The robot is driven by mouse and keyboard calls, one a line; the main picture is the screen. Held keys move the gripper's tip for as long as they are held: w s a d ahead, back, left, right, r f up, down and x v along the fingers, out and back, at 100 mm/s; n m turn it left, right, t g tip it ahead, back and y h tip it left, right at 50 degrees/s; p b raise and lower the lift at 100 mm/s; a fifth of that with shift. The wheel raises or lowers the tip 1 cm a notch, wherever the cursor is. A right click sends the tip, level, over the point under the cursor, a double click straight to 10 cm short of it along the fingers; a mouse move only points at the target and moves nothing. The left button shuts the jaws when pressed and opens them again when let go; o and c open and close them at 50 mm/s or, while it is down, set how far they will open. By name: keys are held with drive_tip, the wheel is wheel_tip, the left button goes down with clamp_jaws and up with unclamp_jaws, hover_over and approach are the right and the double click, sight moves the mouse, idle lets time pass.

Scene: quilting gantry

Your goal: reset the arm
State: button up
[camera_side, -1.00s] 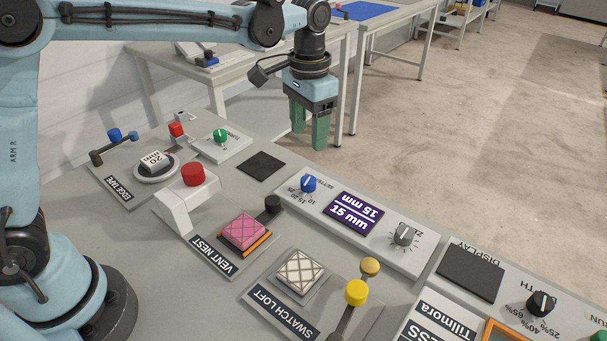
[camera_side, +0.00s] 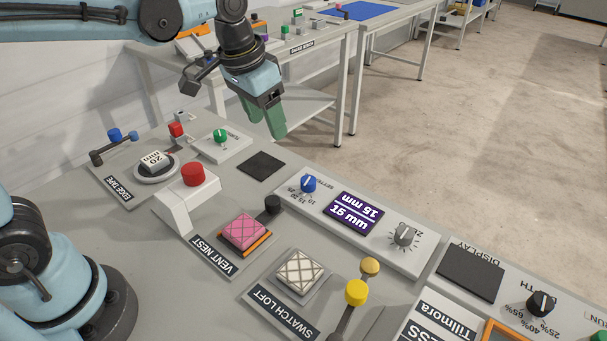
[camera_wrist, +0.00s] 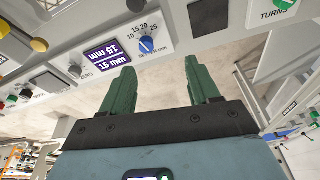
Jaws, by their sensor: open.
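My gripper (camera_side: 264,122) has green fingers and hangs tilted above the back edge of the bench, near the green knob. In the wrist view its two fingers (camera_wrist: 162,88) stand apart with nothing between them. The gripper touches nothing that I can see. The bench (camera_side: 90,215) below it carries the control panels.
Below are a green knob (camera_side: 220,135), a red button (camera_side: 193,174), a blue knob (camera_side: 309,183), a purple "15 mm" display (camera_side: 353,213), a pink quilted swatch (camera_side: 244,231), a white quilted swatch (camera_side: 300,271) and a yellow-knobbed lever (camera_side: 356,292). Open floor (camera_side: 470,130) lies behind the bench.

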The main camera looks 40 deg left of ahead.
drive_tip(key=s+a+f+n+t, duration=0.2)
drive_tip(key=s+a+f+t, duration=0.2)
drive_tip(key=s, duration=0.5)
drive_tip(key=shift+s+a, duration=0.2)
drive_tip(key=shift+a, duration=0.05)
